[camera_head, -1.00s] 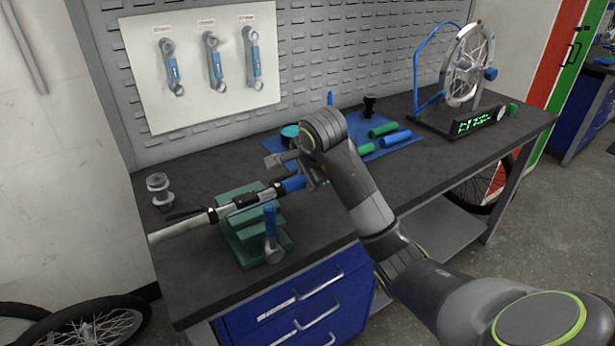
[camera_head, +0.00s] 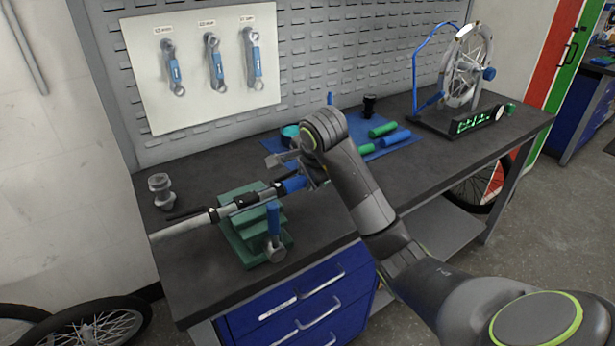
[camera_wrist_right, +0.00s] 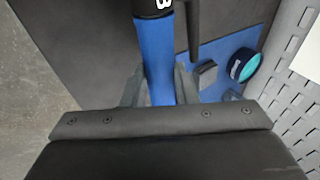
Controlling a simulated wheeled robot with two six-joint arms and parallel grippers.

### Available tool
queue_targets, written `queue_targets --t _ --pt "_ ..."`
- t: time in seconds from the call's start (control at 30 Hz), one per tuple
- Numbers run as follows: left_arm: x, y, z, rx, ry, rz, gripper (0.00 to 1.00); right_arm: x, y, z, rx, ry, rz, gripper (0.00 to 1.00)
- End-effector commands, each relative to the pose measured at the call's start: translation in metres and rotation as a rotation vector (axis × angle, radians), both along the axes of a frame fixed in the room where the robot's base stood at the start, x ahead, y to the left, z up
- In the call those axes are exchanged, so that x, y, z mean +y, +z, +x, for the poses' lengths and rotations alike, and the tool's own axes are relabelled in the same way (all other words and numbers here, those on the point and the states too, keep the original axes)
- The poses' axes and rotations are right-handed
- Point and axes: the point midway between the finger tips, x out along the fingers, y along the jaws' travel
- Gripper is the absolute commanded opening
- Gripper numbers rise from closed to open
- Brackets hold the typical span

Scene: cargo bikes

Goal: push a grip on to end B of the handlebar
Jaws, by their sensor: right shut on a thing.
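The handlebar (camera_head: 185,226) is clamped in a green vise (camera_head: 243,250) at the left of the workbench. Its right end has a black collar; in the right wrist view the black part of the bar carries a white letter, only partly shown (camera_wrist_right: 165,4). My right gripper (camera_head: 290,170) is at that end, shut on a blue grip (camera_head: 292,185). The grip is in line with the bar and meets the black part in the right wrist view (camera_wrist_right: 159,50); how far it sits over the bar is hidden. My left gripper is out of view.
A blue mat (camera_head: 408,140) holds green grips (camera_head: 382,129), a blue grip (camera_head: 396,138) and a teal-topped round tin (camera_head: 289,131). A wheel stand (camera_head: 465,125) is at the back right. A small metal part (camera_head: 160,190) stands at the left.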

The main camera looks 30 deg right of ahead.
Motion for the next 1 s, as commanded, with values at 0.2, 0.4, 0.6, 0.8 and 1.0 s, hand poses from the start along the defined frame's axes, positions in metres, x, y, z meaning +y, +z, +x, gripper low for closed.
queue_targets --t 0.2,0.4,0.6,0.8,1.0 --pt "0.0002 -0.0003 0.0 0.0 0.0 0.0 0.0 0.0011 -0.0007 0.0001 0.001 0.008 0.006 0.0" --pt "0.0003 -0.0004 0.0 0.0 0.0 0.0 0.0 -0.0004 -0.0004 0.0002 0.001 0.007 0.006 0.0" --pt "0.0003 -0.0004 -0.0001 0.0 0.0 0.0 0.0 -0.0006 -0.0004 0.0002 0.001 0.006 0.006 0.0" --pt "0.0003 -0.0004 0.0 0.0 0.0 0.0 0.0 -0.0011 -0.0001 0.0004 0.0 0.005 0.004 0.43" --pt "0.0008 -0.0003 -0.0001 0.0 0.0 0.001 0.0 -0.0023 0.0001 0.0003 0.0 0.002 0.002 0.52"
